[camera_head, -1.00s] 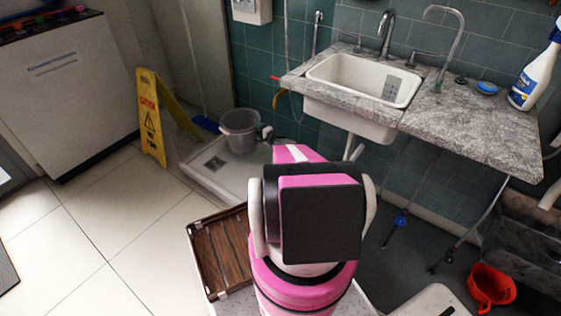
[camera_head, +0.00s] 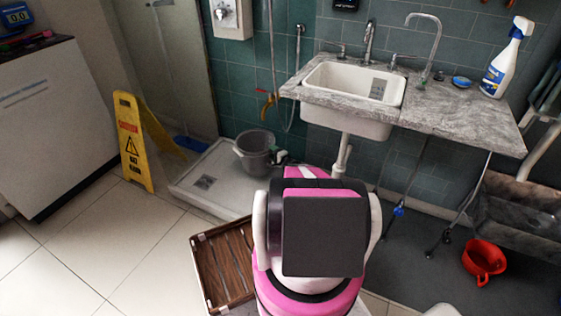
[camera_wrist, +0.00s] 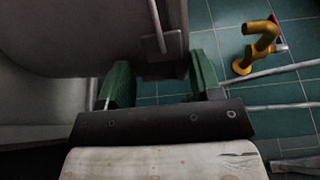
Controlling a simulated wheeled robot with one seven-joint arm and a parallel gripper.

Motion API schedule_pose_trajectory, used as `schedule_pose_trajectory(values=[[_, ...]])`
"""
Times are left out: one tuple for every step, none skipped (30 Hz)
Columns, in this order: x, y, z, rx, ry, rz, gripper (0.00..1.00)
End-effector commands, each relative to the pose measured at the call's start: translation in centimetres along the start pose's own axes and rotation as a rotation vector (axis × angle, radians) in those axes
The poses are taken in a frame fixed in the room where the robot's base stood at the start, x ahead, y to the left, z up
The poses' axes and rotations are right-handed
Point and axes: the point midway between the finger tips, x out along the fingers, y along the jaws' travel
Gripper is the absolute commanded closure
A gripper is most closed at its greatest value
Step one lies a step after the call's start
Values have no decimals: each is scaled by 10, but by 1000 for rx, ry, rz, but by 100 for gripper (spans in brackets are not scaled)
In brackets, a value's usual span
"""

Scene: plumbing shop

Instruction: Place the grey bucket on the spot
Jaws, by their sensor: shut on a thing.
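The grey bucket (camera_head: 256,150) shows upright over the back right part of the white shower tray (camera_head: 222,200). I cannot tell whether its base touches the tray. My gripper (camera_head: 277,157) is at the bucket's right side, partly hidden behind my pink arm. In the wrist view the bucket's grey wall (camera_wrist: 70,40) fills the upper left. The green fingers of my gripper (camera_wrist: 160,80) stand on both sides of a grey part of the bucket and are shut on it. No marked spot can be made out clearly.
A yellow wet-floor sign (camera_head: 132,145) stands left of the tray. A brown slatted mat (camera_head: 222,262) lies in front. A sink (camera_head: 352,85) and marble counter (camera_head: 460,112) are at right. A yellow tap (camera_head: 267,104) is behind the bucket. A red pot (camera_head: 484,260) lies at right.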

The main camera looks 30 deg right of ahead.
Motion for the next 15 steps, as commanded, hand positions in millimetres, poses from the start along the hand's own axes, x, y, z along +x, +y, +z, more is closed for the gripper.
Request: schedule_pose_trajectory(values=[[2,8,-14,1,2,-2,91],[2,12,-19,0,2,-2,91],[2,17,-27,0,1,-1,91],[2,20,-33,0,2,-1,91],[2,24,-39,0,2,-1,91],[2,27,-45,1,2,-2,91],[1,30,-50,1,1,-2,91],[1,32,-53,1,0,-2,91],[1,35,-58,1,0,-2,91],[1,36,-60,1,0,-1,91],[0,38,-63,1,0,-1,91],[0,39,-65,1,0,-1,91],[0,39,-66,1,0,-1,91],[0,40,-67,1,0,-1,91],[0,41,-67,1,0,-1,91]])
